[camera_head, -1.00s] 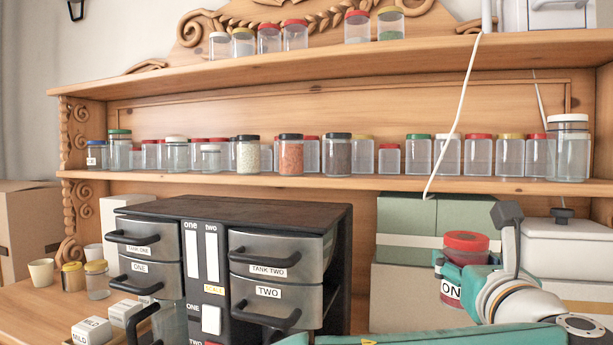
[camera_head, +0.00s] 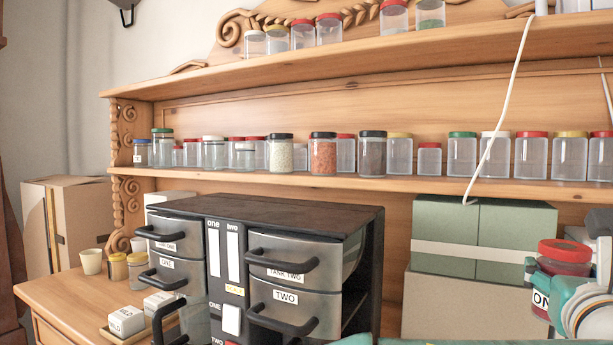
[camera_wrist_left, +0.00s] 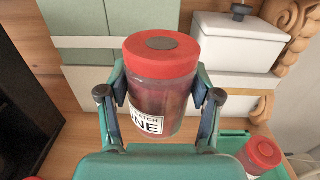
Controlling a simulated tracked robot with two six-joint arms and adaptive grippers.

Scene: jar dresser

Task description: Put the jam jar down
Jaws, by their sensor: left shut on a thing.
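The jam jar (camera_head: 566,258) has a red lid, dark red contents and a white label with "ONE" on it. It is at the right edge of the head view, in front of the pale green boxes. My left gripper (camera_head: 550,290) is shut on its sides. In the left wrist view the jar (camera_wrist_left: 158,95) stands upright between the two fingers of the gripper (camera_wrist_left: 160,105), its lid above them. The jar's underside is hidden. My right gripper is in neither view.
A dark drawer cabinet (camera_head: 290,212) stands on the wooden dresser top (camera_head: 75,298), with small jars and a cup (camera_head: 91,262) to its left. Shelves (camera_head: 430,187) hold several jars. A white lidded box (camera_wrist_left: 235,42) and another red-lidded jar (camera_wrist_left: 262,155) show in the wrist view.

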